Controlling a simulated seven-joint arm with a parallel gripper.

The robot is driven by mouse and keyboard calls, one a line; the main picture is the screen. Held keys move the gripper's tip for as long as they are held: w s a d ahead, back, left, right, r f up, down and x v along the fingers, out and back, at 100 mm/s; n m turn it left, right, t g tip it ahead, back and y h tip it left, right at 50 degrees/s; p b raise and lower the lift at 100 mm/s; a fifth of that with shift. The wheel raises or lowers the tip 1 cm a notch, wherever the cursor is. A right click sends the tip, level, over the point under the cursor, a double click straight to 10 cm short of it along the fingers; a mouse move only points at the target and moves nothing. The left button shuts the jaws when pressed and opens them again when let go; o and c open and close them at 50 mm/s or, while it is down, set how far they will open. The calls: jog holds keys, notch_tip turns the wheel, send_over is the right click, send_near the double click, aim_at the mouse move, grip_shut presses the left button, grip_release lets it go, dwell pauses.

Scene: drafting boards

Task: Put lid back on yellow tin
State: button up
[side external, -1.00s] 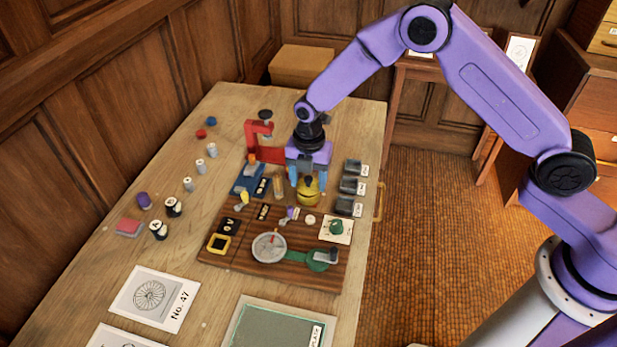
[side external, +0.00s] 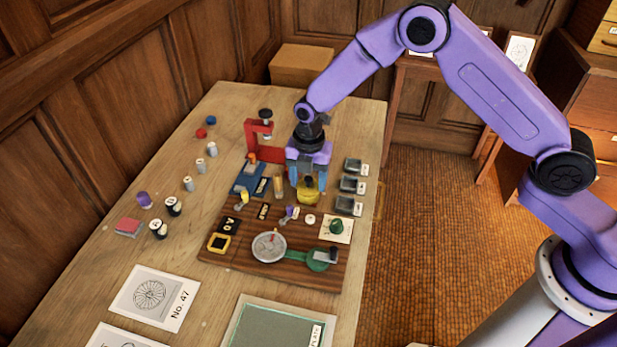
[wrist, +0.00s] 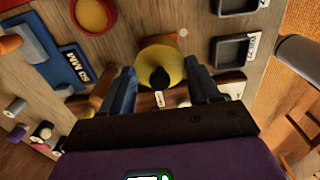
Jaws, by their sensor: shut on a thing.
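The yellow tin (side external: 307,197) stands on the table by the back edge of the dark wooden board, below my gripper (side external: 308,183). In the wrist view its round yellow lid (wrist: 158,58) with a black knob (wrist: 159,78) lies between the two blue fingers of my gripper (wrist: 163,88). The fingers are shut on the lid's sides. The lid is over the tin and looks about level. I cannot tell whether any gap is left between lid and tin, since the fingers and lid hide the rim.
Grey trays (side external: 348,185) stand close to the right of the tin. A red stand (side external: 262,142) and a blue block (side external: 249,180) are to the left. The board (side external: 235,262) in front holds a dial (side external: 269,246) and small parts.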

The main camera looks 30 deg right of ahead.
dwell(0.4)
jog(key=o, duration=1.3)
jog(key=shift+r, duration=0.1)
jog(key=shift+r, duration=3.35)
grip_shut()
